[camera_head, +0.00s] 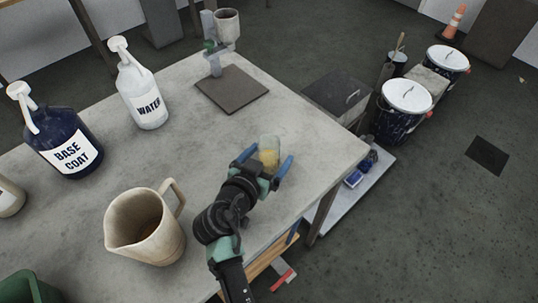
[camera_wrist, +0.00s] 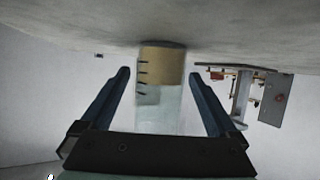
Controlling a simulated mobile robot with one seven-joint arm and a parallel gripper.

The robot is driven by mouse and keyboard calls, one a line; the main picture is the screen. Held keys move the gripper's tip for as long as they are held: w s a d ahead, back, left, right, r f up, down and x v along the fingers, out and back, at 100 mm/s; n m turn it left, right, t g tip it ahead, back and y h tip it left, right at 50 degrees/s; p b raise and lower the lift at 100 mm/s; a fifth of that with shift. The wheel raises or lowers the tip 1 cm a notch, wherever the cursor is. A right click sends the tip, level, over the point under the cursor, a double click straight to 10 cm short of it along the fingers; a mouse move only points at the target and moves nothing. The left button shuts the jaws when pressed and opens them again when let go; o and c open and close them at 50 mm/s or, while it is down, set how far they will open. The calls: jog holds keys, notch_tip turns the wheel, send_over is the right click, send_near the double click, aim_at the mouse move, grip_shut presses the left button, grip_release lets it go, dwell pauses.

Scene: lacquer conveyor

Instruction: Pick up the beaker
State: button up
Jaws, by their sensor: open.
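The beaker (camera_head: 268,150) is a small clear vessel with yellowish content, standing on the grey table (camera_head: 195,150) near its right side. In the wrist view the beaker (camera_wrist: 160,85) shows dark graduation marks and a tan band, and the picture is upside down. My gripper (camera_head: 267,164) is at the beaker, with one blue finger on each side of it. In the wrist view my gripper (camera_wrist: 163,78) is open, with visible gaps between both fingers and the beaker. The near part of the beaker is partly hidden by my gripper in the head view.
A beige pitcher (camera_head: 145,225) stands left of my arm. A white WATER bottle (camera_head: 142,88) and a dark BASE COAT bottle (camera_head: 65,135) stand farther left. A stand with a cup (camera_head: 227,25) is at the back. The table's right edge is close to the beaker.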

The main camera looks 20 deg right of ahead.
jog(key=shift+c, duration=0.3)
grip_shut()
notch_tip(320, 180, up, 10)
jog(key=shift+p, duration=0.35)
dwell(0.8)
